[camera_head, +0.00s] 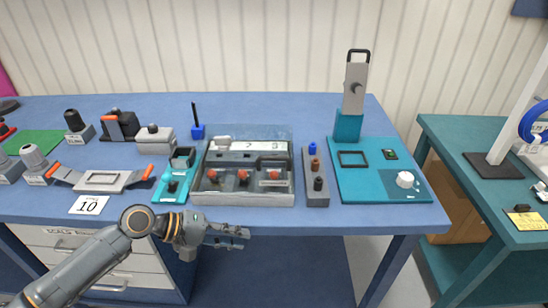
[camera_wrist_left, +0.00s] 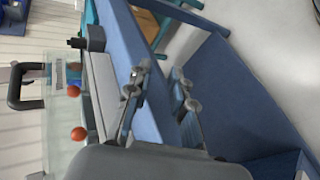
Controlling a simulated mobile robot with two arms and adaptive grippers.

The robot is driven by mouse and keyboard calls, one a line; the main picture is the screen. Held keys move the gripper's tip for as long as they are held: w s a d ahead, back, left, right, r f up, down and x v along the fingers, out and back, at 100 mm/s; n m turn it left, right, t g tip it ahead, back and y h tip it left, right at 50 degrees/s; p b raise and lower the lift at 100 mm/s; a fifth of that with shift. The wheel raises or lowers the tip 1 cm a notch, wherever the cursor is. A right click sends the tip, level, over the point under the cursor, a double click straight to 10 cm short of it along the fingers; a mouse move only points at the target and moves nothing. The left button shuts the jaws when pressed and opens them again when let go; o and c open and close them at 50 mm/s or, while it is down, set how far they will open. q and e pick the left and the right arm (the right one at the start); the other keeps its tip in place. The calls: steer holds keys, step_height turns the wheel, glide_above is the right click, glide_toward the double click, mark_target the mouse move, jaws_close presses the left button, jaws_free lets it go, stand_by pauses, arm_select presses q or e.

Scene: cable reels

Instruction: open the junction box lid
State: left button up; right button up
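The junction box (camera_head: 243,198) is a grey open-fronted case near the table's front edge, with red knobs and a white label strip inside. A clear, bluish panel (camera_head: 262,132) shows at its back; I cannot tell surely whether it is the lid. In the left wrist view, red knobs (camera_wrist_left: 78,133) show against a pale see-through surface, beside the box's light wall (camera_wrist_left: 103,90). My left gripper (camera_head: 243,238) is in front of the box, below the table edge in the picture, apart from the box. Its two fingers (camera_wrist_left: 160,95) are spread and empty. My right gripper is not in view.
A grey block with coloured buttons (camera_head: 316,192) stands close right of the box. A teal piece (camera_head: 170,190) sits close left. A teal board (camera_head: 385,192) lies further right. A grey tray with orange handles (camera_head: 102,180) is further left. A second table (camera_head: 485,250) stands right.

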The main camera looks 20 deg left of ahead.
arm_select(q)
step_height(320, 180, up, 8)
steer(key=w+a+n+h, duration=0.1)
steer(key=w+n, duration=0.1)
steer(key=n+t+h, duration=0.2)
steer(key=n+t, duration=0.1)
steer(key=n, duration=0.1)
glide_toward(269, 158)
steer(key=p+x, duration=0.4)
steer(key=x, duration=0.6)
steer(key=shift+w+d, duration=0.2)
steer(key=shift+w+d+f, duration=0.25)
steer(key=shift+d+f, duration=0.05)
steer(key=shift+d, duration=0.1)
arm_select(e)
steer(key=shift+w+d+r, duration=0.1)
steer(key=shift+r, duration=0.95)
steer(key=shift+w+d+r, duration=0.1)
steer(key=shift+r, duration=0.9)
arm_select(q)
jaws_close()
